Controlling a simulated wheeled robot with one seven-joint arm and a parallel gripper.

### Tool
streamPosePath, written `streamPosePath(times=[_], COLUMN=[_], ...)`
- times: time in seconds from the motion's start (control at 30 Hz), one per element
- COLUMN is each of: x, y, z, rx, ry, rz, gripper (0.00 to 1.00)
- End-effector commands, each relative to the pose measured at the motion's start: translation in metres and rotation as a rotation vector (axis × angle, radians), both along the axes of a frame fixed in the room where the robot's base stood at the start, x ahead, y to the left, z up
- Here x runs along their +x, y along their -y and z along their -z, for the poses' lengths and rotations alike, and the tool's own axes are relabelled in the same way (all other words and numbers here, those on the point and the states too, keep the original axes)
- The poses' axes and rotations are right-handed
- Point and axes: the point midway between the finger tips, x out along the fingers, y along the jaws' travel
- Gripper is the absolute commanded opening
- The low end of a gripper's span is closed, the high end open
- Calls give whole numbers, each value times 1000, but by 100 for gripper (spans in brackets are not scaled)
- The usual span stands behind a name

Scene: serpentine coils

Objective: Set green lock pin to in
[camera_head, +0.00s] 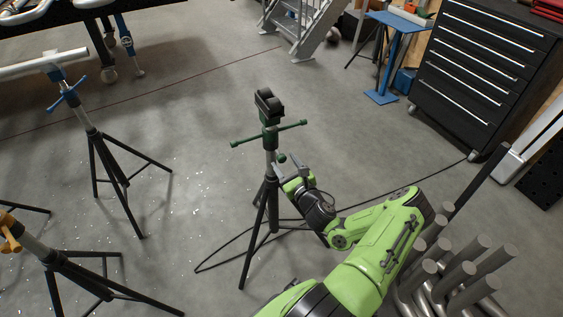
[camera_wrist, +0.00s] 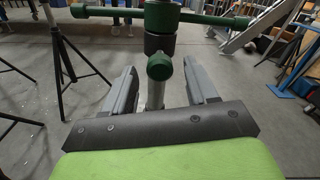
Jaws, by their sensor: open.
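The green lock pin (camera_wrist: 159,66) shows in the wrist view as a round green knob at the front of the stand's post, between my two fingers. In the head view the small green knob (camera_head: 282,158) sits on the post just below the green T-handle (camera_head: 269,134). My gripper (camera_wrist: 161,90) is open, with one grey finger on each side of the knob and a visible gap to each. In the head view my gripper (camera_head: 292,170) is at the right side of the post. Whether the pin is in or out is hard to tell.
The green stand has a dark roller head (camera_head: 268,104) and black tripod legs (camera_head: 256,238). A blue-handled stand (camera_head: 92,130) and an orange-handled stand (camera_head: 30,245) stand to the left. Several bent metal tubes (camera_head: 455,275) are at lower right. A black cable (camera_head: 225,250) lies on the floor.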

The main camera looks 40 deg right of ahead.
Motion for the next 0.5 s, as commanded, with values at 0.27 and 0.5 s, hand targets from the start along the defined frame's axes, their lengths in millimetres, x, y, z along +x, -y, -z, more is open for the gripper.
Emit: streamPosePath(times=[0.27, 0.5], x=[29, 29], y=[8, 8], z=[0, 0], rx=[0, 0], ry=[-1, -1], rz=[0, -1], gripper=[57, 51])
